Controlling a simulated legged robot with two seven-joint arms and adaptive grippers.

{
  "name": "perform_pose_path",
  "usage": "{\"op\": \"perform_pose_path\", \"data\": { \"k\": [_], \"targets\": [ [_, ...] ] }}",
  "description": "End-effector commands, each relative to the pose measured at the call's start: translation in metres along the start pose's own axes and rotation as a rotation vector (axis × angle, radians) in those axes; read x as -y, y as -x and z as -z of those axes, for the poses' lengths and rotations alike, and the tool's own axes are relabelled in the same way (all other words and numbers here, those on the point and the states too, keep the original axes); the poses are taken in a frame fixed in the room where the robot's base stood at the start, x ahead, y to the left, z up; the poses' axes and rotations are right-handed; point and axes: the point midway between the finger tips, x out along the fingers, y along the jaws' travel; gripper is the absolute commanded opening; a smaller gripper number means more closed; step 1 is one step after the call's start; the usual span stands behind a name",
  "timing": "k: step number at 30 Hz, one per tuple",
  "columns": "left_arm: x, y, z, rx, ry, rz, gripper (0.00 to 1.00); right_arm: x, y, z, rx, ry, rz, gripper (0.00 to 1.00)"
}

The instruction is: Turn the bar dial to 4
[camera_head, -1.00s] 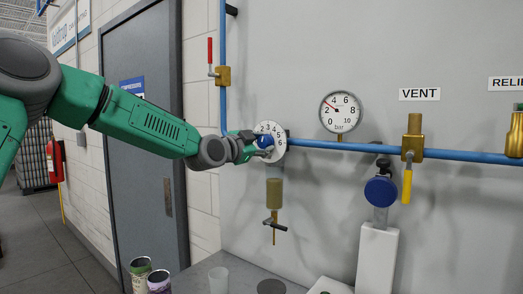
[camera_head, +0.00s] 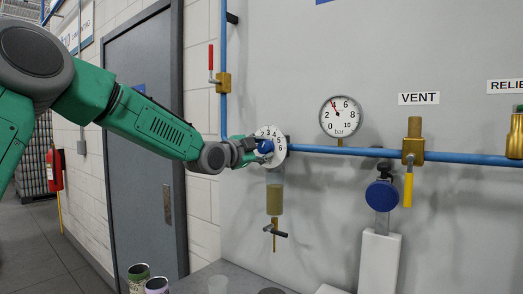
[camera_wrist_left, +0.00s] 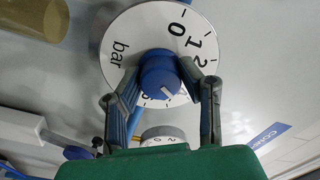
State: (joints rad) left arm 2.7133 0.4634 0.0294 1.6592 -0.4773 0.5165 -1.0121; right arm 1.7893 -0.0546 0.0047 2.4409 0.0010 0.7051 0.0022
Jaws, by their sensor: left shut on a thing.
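The bar dial is a white disc (camera_head: 278,134) with black numbers and a blue knob (camera_head: 265,147) at its centre, mounted on the pipe at the wall. My left gripper (camera_head: 250,150) is shut on the blue knob. In the left wrist view, its two fingers (camera_wrist_left: 163,85) hold either side of the knob (camera_wrist_left: 155,70). A pale line on the knob points to the lower right, towards numbers partly hidden by a finger. The 0, 1 and 2 show on the disc (camera_wrist_left: 117,28). The round bar gauge (camera_head: 340,116) has a red needle close to its 4. My right gripper is out of view.
A blue pipe (camera_head: 340,150) runs right from the dial to a yellow-handled vent valve (camera_head: 408,186). A filter bowl (camera_head: 274,199) hangs below the dial. A red-handled valve (camera_head: 211,60) is at upper left. Cans (camera_head: 138,275) stand on the table below.

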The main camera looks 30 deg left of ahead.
Motion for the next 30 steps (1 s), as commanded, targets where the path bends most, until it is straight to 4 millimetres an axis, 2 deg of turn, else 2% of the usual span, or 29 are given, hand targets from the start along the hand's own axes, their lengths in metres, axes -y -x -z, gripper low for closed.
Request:
{"op": "perform_pose_path", "data": {
  "k": [1,2,13,24,30],
  "targets": [
    [0.006,-0.001,0.003,-0.006,0.000,0.012,0.43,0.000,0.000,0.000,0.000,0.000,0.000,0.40],
    [0.005,-0.001,0.003,-0.006,0.000,0.012,0.53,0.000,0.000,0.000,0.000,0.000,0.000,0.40],
    [0.003,0.006,0.002,-0.002,0.000,0.006,0.53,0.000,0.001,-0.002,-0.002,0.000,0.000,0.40],
    [0.002,0.060,0.000,-0.003,0.001,0.004,0.53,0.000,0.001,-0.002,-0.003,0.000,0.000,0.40],
    [0.000,0.071,-0.001,-0.002,0.001,0.004,0.53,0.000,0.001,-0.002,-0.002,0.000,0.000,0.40]
  ]
}}
